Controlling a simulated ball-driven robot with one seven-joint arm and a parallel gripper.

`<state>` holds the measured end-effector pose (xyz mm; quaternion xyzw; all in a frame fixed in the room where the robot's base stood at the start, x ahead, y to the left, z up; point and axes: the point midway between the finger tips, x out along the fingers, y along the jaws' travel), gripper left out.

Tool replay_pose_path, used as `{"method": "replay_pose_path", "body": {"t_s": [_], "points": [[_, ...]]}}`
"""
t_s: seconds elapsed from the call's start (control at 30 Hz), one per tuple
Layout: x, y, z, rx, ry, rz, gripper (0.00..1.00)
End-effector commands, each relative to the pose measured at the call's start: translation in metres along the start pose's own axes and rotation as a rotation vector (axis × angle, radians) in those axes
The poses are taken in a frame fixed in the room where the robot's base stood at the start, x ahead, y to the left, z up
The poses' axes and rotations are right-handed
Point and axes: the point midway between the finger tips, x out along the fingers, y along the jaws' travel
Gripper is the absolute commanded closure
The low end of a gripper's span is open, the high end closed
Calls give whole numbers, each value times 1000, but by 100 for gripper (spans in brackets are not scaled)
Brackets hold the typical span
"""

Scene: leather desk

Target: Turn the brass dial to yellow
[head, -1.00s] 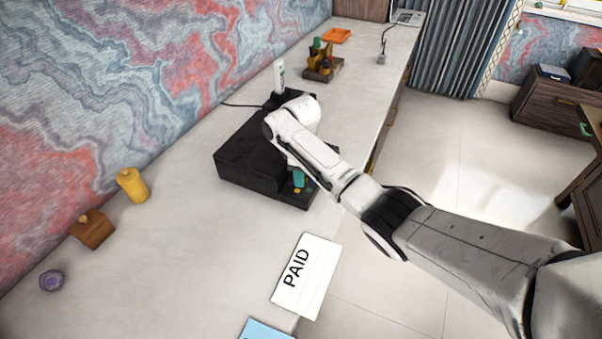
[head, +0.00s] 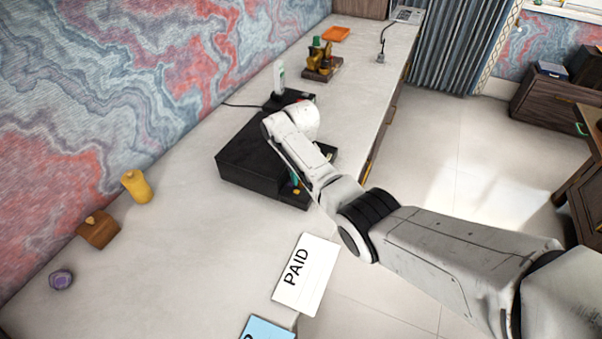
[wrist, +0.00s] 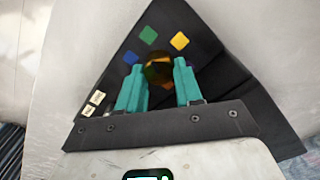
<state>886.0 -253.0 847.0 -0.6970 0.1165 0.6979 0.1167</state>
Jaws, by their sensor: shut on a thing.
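The brass dial (wrist: 158,72) sits on the sloped face of a black box (wrist: 215,52), which stands on the desk in the head view (head: 240,160). Blue (wrist: 131,57), green (wrist: 148,34) and yellow (wrist: 180,41) square marks lie around the dial on its far side. My gripper (wrist: 159,80) has teal fingers, one on either side of the dial, and is shut on it. The dial's pointer is too dark to read. In the head view my arm hides the dial and most of the box's front.
A white PAID card (head: 306,274) and a blue card (head: 266,329) lie near the desk's front edge. A yellow bottle-like object (head: 137,187), a brown block (head: 98,230) and a purple round object (head: 61,280) stand by the wall. A wooden holder (head: 322,68) stands further back.

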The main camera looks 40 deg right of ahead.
Motion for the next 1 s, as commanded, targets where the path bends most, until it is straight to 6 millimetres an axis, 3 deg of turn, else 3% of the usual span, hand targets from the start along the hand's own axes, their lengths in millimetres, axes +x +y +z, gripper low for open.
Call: {"method": "replay_pose_path", "body": {"t_s": [1.0], "points": [[-1,2,0,929,4,-3,96]]}}
